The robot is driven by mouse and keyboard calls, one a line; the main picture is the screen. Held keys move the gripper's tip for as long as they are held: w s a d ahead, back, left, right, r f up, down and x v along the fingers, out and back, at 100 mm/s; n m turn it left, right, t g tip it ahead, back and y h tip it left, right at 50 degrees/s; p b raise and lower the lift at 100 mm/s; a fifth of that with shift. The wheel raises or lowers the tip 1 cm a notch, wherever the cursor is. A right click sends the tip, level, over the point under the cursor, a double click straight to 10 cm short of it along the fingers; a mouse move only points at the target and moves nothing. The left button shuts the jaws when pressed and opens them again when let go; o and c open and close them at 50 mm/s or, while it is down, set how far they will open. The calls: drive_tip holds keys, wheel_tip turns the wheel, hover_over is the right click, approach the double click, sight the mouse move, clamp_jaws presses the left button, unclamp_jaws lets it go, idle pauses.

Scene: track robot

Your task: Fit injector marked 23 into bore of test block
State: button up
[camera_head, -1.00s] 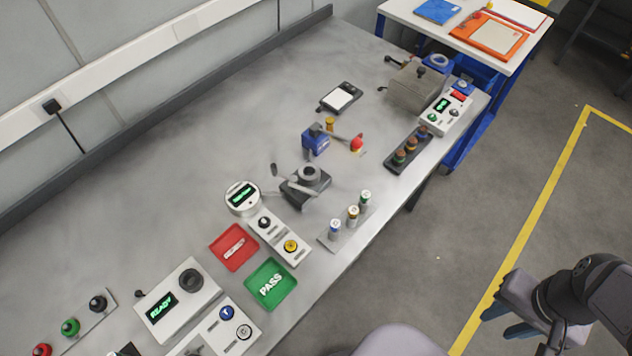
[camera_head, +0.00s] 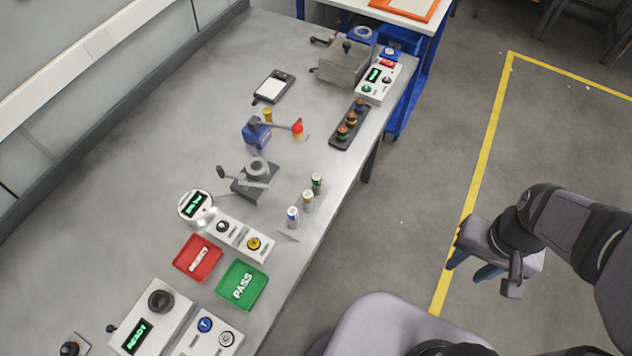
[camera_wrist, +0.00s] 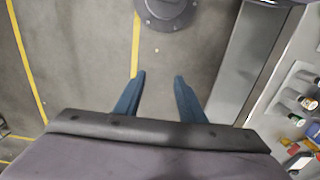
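Three small upright cylinders with pale bodies stand in a row on a grey plate (camera_head: 289,236) near the bench's front edge. They have a blue-banded base (camera_head: 292,217), a yellowish body (camera_head: 308,200) and a dark green body (camera_head: 317,182); their markings are too small to read, so I cannot tell which is 23. A dark grey block with a round ringed top (camera_head: 257,170) and a lever sits just behind them; it appears to be the test block. My gripper (camera_head: 472,268) is open and empty over the floor, right of the bench. Its two blue fingers show apart in the wrist view (camera_wrist: 160,80).
A round gauge (camera_head: 195,206), red reject tray (camera_head: 198,257) and green pass tray (camera_head: 242,286) lie left of the block. A dark rack (camera_head: 348,125) and a white control box (camera_head: 379,82) stand farther along. Floor between gripper and bench is clear.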

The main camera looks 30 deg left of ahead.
drive_tip(key=shift+w, duration=0.1)
drive_tip(key=w+a+r, duration=0.2)
drive_tip(key=w+a, duration=0.4)
drive_tip(key=a, duration=0.1)
drive_tip(key=p, duration=0.3)
hover_over(317, 176)
drive_tip(key=shift+s+f+n, duration=0.2)
drive_tip(key=shift+f+n, duration=0.2)
drive_tip(key=shift+f, duration=0.05)
drive_tip(key=shift+f+p, duration=0.9)
drive_tip(key=shift+f, duration=0.9)
drive_tip(key=shift+w+f+p, duration=0.2)
drive_tip(key=shift+f+p, duration=0.45)
drive_tip(key=shift+f, duration=1.2)
clamp_jaws()
